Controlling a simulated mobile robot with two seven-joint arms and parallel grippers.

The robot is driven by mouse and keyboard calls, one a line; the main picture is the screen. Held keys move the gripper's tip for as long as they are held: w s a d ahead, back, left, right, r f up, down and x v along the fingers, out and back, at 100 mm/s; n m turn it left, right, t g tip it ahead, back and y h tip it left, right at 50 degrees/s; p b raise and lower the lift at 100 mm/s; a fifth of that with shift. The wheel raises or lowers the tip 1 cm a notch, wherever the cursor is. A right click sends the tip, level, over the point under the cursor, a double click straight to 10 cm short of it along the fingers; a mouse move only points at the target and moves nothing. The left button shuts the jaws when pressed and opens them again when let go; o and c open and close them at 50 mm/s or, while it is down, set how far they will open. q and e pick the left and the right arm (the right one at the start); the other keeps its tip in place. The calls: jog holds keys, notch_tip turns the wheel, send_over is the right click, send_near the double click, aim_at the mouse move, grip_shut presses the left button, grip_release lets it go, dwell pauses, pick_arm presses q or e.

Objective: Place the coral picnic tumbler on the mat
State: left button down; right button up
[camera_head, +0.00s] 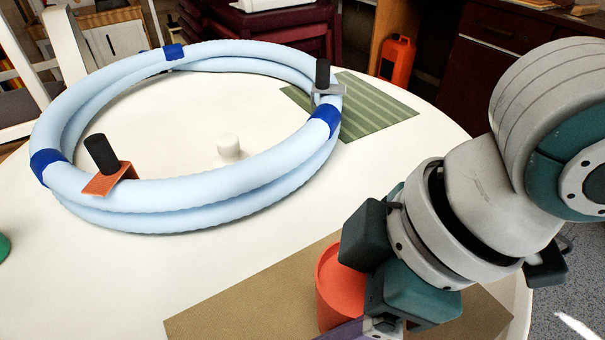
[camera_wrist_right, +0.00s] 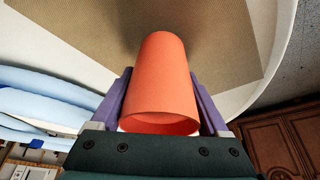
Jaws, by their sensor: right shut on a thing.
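The coral tumbler (camera_head: 338,285) is at the front of the table, over the tan mat (camera_head: 235,305). My right gripper (camera_head: 362,325) is shut on it. In the right wrist view, the purple fingers of the gripper (camera_wrist_right: 160,90) lie along both sides of the tumbler (camera_wrist_right: 160,75), with its open rim toward the camera and its far end toward the mat (camera_wrist_right: 100,30). I cannot tell whether its base touches the mat. My arm hides part of the tumbler and the mat in the head view. My left gripper is not in view.
A pale blue coiled hose (camera_head: 240,195) with blue bands and two black-handled clamps fills the table's far left. A white knob (camera_head: 229,147) stands inside the ring. A green striped mat (camera_head: 375,105) lies behind. White table (camera_head: 100,270) is bare at front left.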

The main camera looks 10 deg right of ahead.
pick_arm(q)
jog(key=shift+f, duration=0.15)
pick_arm(e)
jog(key=shift+f, duration=0.4)
jog(key=shift+f, duration=0.2)
jog(key=o, duration=1.2)
jog(key=shift+o, duration=0.2)
